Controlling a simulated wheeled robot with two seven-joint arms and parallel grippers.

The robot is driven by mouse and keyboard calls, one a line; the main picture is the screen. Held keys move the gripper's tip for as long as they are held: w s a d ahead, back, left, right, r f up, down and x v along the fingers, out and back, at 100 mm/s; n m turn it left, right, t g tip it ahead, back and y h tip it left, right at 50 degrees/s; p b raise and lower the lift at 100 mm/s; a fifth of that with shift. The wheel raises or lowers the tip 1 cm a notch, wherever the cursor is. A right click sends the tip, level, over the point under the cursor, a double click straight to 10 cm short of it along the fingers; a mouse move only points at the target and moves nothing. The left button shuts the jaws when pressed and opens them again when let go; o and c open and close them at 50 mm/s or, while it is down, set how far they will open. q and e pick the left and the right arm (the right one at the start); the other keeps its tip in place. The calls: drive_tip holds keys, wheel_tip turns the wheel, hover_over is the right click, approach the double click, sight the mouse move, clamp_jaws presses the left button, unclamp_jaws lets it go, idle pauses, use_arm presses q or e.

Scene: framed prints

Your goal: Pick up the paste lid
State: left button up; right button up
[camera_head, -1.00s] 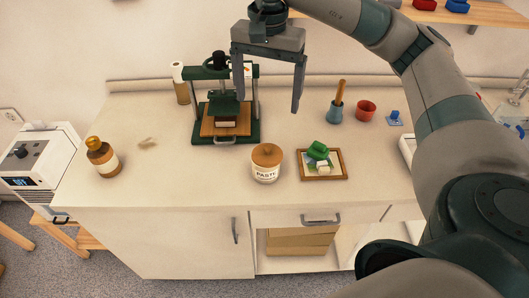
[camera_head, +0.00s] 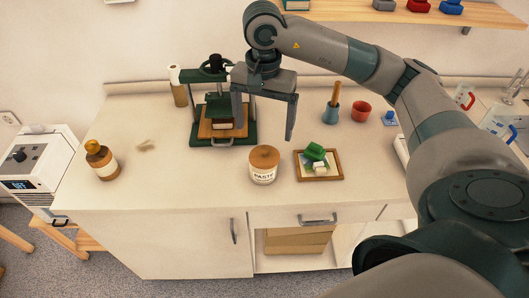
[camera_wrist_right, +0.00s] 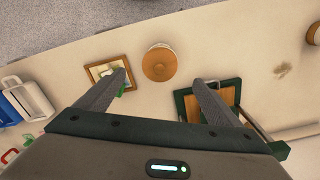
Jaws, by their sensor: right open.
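The paste lid (camera_head: 264,156) is a round orange-brown disc with a small knob. It sits on the white paste jar (camera_head: 263,172), which stands upright near the counter's front edge. In the right wrist view the lid (camera_wrist_right: 160,63) shows from above, beyond the fingertips and between their directions. My right gripper (camera_head: 263,140) is open and empty, fingers pointing down. In the head view its fingertips are just above and to either side of the lid; they appear to be higher up and behind it. My left gripper is out of view.
A green press (camera_head: 222,133) stands behind left of the jar. A framed print (camera_head: 335,178) with a green item (camera_head: 314,151) on it lies right of the jar.

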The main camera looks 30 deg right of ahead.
sight(264, 148)
wheel_tip(264, 148, down, 4)
drive_tip(key=shift+r+p, duration=0.15)
drive_tip(key=shift+p, duration=0.4)
drive_tip(key=shift+f, duration=0.45)
drive_tip(key=shift+f+p, duration=0.3)
drive_tip(key=shift+p, duration=0.15)
drive_tip(key=f, duration=0.1)
drive_tip(key=f+p, duration=0.2)
drive_tip(key=shift+w+d+f, duration=0.2)
drive_tip(key=shift+d+f, duration=0.1)
drive_tip(key=shift+f, duration=0.5)
